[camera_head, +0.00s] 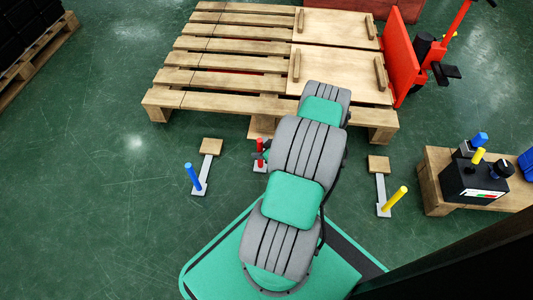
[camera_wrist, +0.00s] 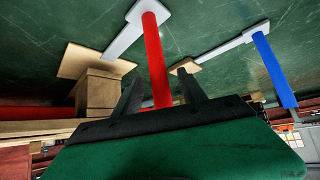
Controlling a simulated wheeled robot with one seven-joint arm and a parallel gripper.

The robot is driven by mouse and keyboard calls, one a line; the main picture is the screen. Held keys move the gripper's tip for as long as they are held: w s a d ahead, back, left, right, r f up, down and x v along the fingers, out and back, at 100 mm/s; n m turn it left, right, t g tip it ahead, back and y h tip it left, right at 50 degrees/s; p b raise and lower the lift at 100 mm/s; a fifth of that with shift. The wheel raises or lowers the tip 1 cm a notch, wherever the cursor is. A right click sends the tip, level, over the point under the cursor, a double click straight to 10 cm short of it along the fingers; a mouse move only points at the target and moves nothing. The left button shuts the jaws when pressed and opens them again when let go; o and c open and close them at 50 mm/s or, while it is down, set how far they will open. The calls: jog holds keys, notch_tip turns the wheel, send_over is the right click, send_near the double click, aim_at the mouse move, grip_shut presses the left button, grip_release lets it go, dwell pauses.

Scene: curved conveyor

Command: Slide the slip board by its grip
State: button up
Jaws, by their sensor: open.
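Three pieces lie on the floor, each a pale wooden plate with a grey bar and an upright coloured grip. The red grip (camera_head: 260,152) is at the middle, its wooden plate (camera_head: 262,126) against the pallet's near edge. The blue grip (camera_head: 193,177) is to the left and the yellow grip (camera_head: 395,201) to the right. In the wrist view the red grip (camera_wrist: 157,60) passes between the fingers of my gripper (camera_wrist: 161,80), which is open. Contact with the fingers is not clear. The red piece's plate (camera_wrist: 92,60) meets a wooden block. My arm hides part of the head view.
A wooden pallet (camera_head: 225,62) spans the back, with two cleated panels (camera_head: 335,72) on its right. A red pallet jack (camera_head: 400,55) stands beside it. A low wooden stand (camera_head: 432,190) with a black control box (camera_head: 475,178) is at the right.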

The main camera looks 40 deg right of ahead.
jog(key=shift+w+f, duration=0.35)
jog(key=shift+c, duration=0.3)
grip_shut()
dwell(1.0)
